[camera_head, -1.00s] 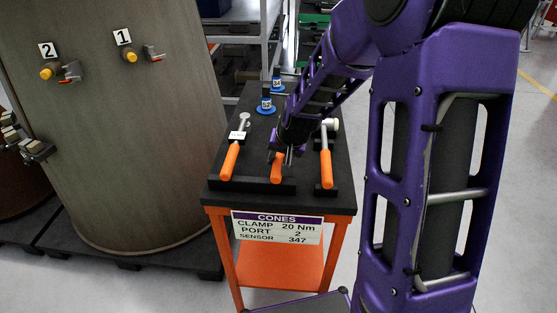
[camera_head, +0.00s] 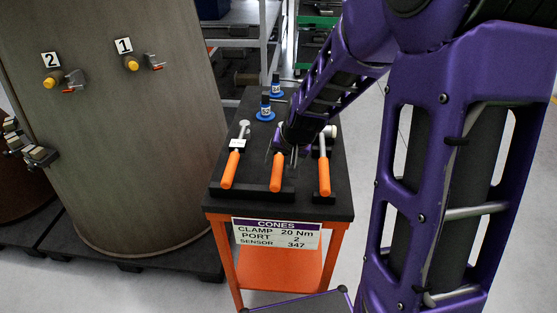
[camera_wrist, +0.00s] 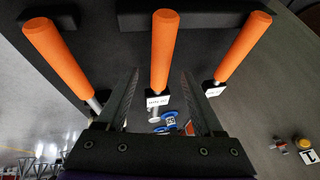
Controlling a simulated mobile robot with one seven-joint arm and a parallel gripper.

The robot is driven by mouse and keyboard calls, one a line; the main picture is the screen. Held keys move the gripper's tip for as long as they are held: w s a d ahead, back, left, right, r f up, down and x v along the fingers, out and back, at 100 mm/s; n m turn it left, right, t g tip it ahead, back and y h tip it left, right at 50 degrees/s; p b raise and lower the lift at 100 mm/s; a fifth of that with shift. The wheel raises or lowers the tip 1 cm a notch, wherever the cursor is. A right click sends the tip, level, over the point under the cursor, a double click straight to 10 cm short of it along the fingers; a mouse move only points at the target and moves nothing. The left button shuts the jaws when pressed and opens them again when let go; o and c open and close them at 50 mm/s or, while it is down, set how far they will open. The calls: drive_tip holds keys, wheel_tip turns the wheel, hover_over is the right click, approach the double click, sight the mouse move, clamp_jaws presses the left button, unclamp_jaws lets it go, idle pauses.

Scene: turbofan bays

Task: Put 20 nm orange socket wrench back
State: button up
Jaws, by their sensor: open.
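Three orange-handled wrenches lie side by side on the dark top of the orange cart. In the head view they are the left wrench (camera_head: 230,170), the middle wrench (camera_head: 276,172) and the right wrench (camera_head: 324,176). My gripper (camera_head: 287,158) is at the upper part of the middle wrench and hides its head. In the wrist view my gripper (camera_wrist: 160,85) is open, with one finger on each side of the middle wrench's lower end, and not closed on it. White tags show on the middle and one outer wrench; I cannot read them surely.
Blue-based items (camera_head: 265,112) stand at the cart's back. A large metal cylinder (camera_head: 130,140) with ports 1 and 2 stands to the left.

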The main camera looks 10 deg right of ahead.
drive_tip(key=p+v, duration=0.3)
drive_tip(key=v, duration=0.9)
drive_tip(key=shift+r, duration=0.1)
